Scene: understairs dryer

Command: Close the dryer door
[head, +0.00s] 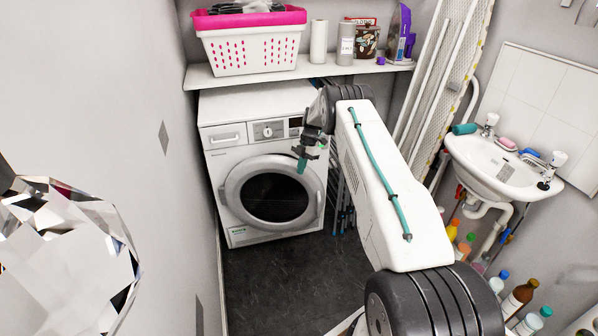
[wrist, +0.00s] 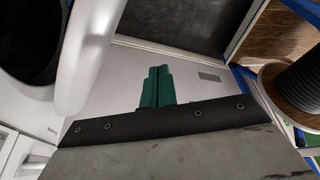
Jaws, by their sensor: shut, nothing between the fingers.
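The white dryer (head: 258,137) stands under the shelf against the back wall. Its round door (head: 230,190) has a grey ring and dark glass and looks flush or nearly flush with the front; I cannot tell if it is latched. The door's pale ring (wrist: 92,55) fills the left of the wrist view, beside the dryer's white front (wrist: 195,75). My gripper (head: 302,167) is in front of the door's upper right part. Its green fingers (wrist: 157,87) are shut and empty. I see no clear contact between the fingers and the door.
A shelf (head: 300,72) above the dryer carries a pink-rimmed basket (head: 250,40) and jars. An ironing board (head: 437,75) leans to the right of the dryer. A sink (head: 490,165) with bottles below is at the right. The dark floor (head: 285,275) before the dryer is clear.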

